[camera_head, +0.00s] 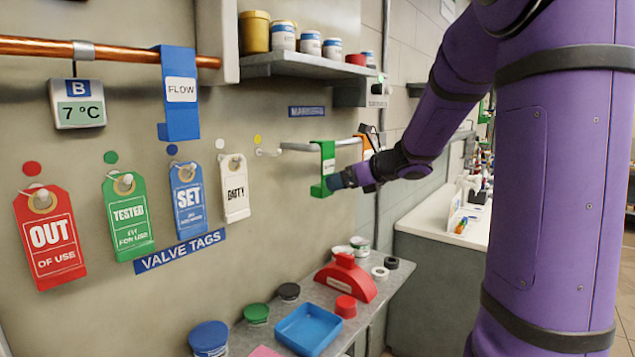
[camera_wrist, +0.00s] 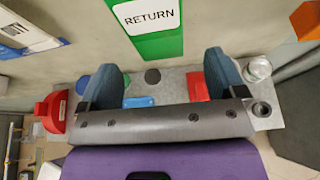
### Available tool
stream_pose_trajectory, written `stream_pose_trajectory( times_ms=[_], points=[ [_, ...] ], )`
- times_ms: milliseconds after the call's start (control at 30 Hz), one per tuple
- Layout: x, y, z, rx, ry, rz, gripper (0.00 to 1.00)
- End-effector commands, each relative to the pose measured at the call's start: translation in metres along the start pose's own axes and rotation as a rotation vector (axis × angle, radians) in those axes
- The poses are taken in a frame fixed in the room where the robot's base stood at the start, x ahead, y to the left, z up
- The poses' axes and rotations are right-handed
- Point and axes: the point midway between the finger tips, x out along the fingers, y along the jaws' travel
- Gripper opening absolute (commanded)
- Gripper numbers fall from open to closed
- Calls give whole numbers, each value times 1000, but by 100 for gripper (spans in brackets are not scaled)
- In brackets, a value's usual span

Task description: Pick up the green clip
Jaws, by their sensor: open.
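The green clip (camera_head: 327,160) hangs on the grey rail on the wall, with a white label on its front and a hooked lower end. In the wrist view the green clip (camera_wrist: 158,46) shows its RETURN label at the top, ahead of and between my fingers. My gripper (camera_head: 338,181) is at the clip's lower part, coming from the right. In the wrist view my gripper (camera_wrist: 163,68) has its two blue fingers wide apart with nothing held between them. Whether a finger touches the clip cannot be told.
An orange clip (camera_head: 366,146) hangs on the same rail, just right of the green one. A blue FLOW clip (camera_head: 180,95) hangs on the copper pipe. Below, a shelf holds a blue tray (camera_head: 308,327) and a red stand (camera_head: 346,278). A shelf with jars (camera_head: 310,68) is above.

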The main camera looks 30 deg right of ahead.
Motion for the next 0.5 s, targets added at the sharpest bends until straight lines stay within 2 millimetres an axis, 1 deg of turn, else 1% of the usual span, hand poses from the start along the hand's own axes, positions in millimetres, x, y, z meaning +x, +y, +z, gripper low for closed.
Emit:
stream_pose_trajectory(
  times_ms=[33,100,367,500],
  points=[
    [8,0,-1,1,1,2,89],
    [15,0,0,0,0,2,89],
    [28,1,0,-2,1,1,89],
    [44,2,-2,-2,1,3,89]
  ],
)
